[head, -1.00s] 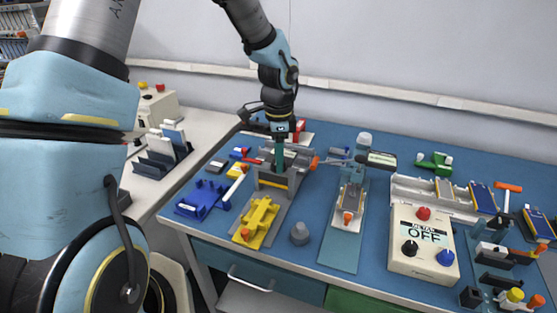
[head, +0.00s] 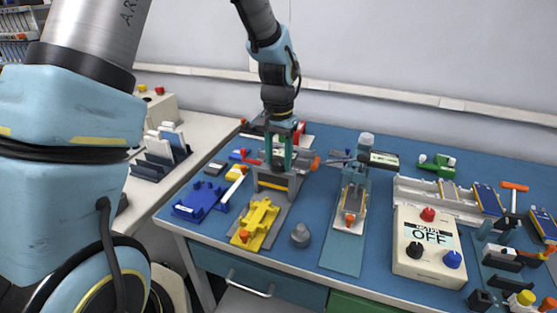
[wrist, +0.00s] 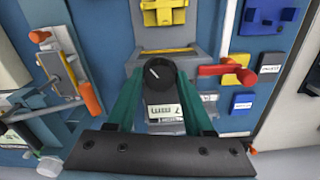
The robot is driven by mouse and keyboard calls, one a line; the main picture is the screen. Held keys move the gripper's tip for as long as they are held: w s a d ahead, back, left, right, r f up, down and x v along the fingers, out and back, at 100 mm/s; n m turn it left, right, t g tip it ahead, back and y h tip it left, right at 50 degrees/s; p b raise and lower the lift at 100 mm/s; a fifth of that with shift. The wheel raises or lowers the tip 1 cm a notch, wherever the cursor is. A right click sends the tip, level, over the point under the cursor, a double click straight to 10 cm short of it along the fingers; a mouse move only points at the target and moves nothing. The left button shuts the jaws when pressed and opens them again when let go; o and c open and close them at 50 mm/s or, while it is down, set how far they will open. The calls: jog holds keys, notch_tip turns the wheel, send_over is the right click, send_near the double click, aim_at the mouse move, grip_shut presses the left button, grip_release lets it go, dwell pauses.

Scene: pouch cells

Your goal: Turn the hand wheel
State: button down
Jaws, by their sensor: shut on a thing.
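The hand wheel (wrist: 157,76) is a small dark round knob with a white line on its top, in the middle of the wrist view. It sits on a grey press-like station (head: 272,181); a small display (wrist: 163,111) shows beside it. My gripper (wrist: 158,70) points down, its two green fingers on opposite sides of the wheel, shut on it. In the head view my gripper (head: 278,163) is over the station and mostly hides the wheel.
A red handle (wrist: 222,70) sticks out beside the wheel, and an orange knob (head: 315,163) is on the other side. A yellow fixture (head: 254,224) and blue holder (head: 199,202) stand nearby. A control box (head: 428,246) reading OFF is right.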

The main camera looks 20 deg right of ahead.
aim_at(278, 162)
jog(key=shift+n, duration=2.2)
jog(key=shift+c, duration=1.4)
grip_release()
notch_tip(278, 162, up, 11)
jog(key=b, duration=0.2)
jog(key=shift+f, duration=0.1)
